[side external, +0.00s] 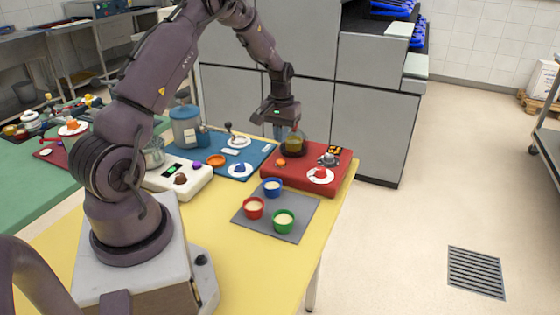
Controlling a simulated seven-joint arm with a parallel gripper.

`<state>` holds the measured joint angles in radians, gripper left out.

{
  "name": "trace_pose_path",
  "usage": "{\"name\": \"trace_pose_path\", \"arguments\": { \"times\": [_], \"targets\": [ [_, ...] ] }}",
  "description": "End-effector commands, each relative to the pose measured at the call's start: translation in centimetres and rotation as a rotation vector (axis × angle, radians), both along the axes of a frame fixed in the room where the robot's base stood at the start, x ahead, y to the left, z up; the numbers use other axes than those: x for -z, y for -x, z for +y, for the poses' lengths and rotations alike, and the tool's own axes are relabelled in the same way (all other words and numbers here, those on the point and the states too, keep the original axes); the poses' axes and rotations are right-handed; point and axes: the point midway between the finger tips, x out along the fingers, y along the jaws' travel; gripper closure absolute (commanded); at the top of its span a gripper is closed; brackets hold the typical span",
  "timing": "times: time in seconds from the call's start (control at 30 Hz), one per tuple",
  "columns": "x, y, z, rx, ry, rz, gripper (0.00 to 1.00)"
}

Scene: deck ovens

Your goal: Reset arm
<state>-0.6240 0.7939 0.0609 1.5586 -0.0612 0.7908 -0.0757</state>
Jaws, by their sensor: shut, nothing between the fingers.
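My gripper (278,124) hangs at the end of my raised, bent arm, pointing down above the back edge of the work table. It is shut and empty. It is above and slightly left of a glass pot with yellowish contents (293,143), which stands on a red block (305,182). The fingertips are small and dark in this view, and the exact gap to the pot cannot be told.
On the yellow table (228,250), red (253,208), blue (272,187) and green (283,221) cups stand on a grey mat (248,228). A blue mat (258,157), a white scale (190,186) and a blue-grey canister (185,127) are nearby. Grey ovens (370,120) stand behind.

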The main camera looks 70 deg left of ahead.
Motion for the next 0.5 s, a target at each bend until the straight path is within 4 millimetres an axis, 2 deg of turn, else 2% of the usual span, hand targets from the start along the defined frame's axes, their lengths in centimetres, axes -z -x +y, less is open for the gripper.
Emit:
{"name": "trace_pose_path", "arguments": {
  "times": [0.33, 0.43, 0.5],
  "targets": [
    [0.1, 0.3, -0.2, 0.009, 0.007, 0.01, 1.0],
    [0.8, 1.7, -1.3, 0.019, 0.038, 0.051, 1.0],
    [-0.4, 2.7, -2.7, 0.04, 0.05, 0.064, 1.0]
  ]
}}
